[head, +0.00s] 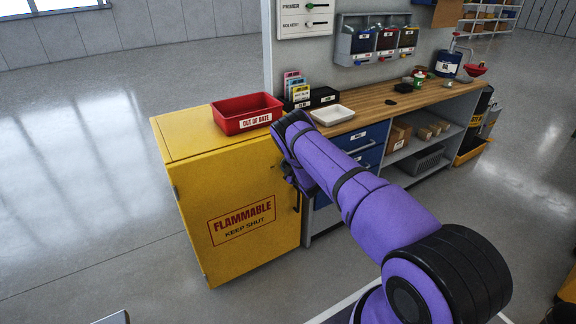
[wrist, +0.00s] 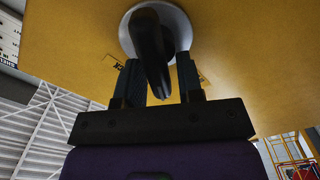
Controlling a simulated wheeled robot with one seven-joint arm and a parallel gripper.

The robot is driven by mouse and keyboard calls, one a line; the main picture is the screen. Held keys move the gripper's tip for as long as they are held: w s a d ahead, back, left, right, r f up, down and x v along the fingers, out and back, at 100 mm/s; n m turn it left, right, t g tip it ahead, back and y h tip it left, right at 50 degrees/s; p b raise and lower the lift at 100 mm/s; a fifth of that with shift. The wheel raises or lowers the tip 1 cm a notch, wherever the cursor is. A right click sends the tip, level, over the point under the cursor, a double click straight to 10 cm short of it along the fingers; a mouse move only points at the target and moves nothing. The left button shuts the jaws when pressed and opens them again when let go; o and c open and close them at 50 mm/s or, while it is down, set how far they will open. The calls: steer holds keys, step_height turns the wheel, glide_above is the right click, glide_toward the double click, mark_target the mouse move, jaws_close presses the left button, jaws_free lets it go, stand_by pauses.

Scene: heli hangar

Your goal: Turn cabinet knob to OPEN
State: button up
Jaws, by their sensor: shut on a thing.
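A yellow cabinet (head: 190,215) marked FLAMMABLE KEEP SHUT stands at the left end of the workbench, its door closed. In the wrist view, the black knob (wrist: 150,45) sits on a round pale plate (wrist: 182,27) on the yellow door (wrist: 255,60). My gripper (wrist: 155,78) has its two dark fingers on either side of the knob's handle and is shut on it. In the head view, my purple arm reaches to the door's right edge and hides the knob and the fingers. The knob's OPEN marking cannot be read.
A red OUT OF DATE tray (head: 247,126) sits on the cabinet top. A white tray (head: 331,119) and a black box are on the wooden bench (head: 370,100) behind my arm. The floor to the left is clear.

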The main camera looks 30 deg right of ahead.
steer(key=n, duration=0.3)
steer(key=shift+a+f+n, duration=0.15)
steer(key=shift+f+n, duration=0.15)
steer(key=shift+f, duration=0.1)
steer(key=shift+s+f+n, duration=0.1)
steer(key=shift+f+n, duration=0.1)
steer(key=shift+n, duration=1.2)
steer(key=o, duration=0.6)
steer(key=shift+o, duration=0.2)
steer(key=s, duration=1)
steer(key=shift+s+d, duration=0.2)
steer(key=shift+s, duration=0.15)
